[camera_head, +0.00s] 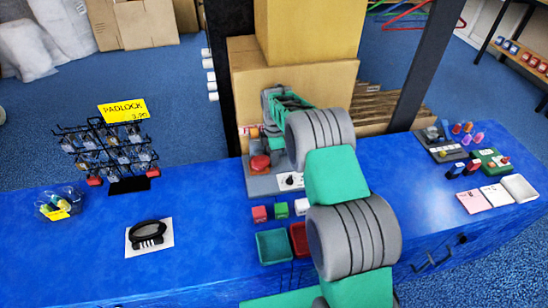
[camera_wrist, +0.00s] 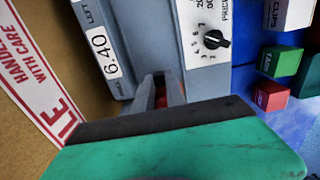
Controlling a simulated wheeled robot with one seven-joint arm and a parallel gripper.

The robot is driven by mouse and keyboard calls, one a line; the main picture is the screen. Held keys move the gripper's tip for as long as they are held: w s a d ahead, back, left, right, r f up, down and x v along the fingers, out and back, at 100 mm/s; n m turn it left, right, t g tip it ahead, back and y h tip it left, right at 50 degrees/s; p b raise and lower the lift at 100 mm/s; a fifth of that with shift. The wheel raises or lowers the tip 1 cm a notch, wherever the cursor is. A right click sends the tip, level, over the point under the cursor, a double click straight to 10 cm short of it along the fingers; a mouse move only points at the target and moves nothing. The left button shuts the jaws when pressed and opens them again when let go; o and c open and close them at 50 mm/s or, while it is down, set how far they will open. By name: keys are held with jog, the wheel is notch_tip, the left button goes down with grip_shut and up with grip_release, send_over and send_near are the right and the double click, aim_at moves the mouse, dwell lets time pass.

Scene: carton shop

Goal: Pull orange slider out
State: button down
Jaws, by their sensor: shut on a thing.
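A grey device panel (camera_head: 284,183) stands on the blue counter and carries a black dial (camera_wrist: 216,40) and a "6.40" label (camera_wrist: 98,50). My gripper (camera_wrist: 162,92) reaches down to the panel, its fingers close together and shut on a small orange-red piece (camera_wrist: 161,92), likely the orange slider. Only a sliver of that piece shows between the fingers; the rest is hidden. In the head view my gripper (camera_head: 272,122) is above the back of the device, and its fingertips are hard to make out. A red round button (camera_head: 260,164) sits in front of it.
Cardboard boxes (camera_head: 307,35) stand close behind the device. Red and green blocks (camera_head: 281,210) and small trays (camera_head: 273,246) lie in front. A padlock rack (camera_head: 108,150) is at left.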

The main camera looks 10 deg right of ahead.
jog(key=d+b, duration=0.2)
jog(key=d, duration=0.9)
jog(key=shift+d+r, duration=0.1)
jog(key=shift+d, duration=0.1)
jog(key=c, duration=1.5)
grip_release()
jog(key=shift+d, duration=0.2)
jog(key=shift+o, duration=0.7)
jog(key=shift+a, duration=0.2)
notch_tip(320, 180, up, 8)
jog(key=shift+b, duration=0.35)
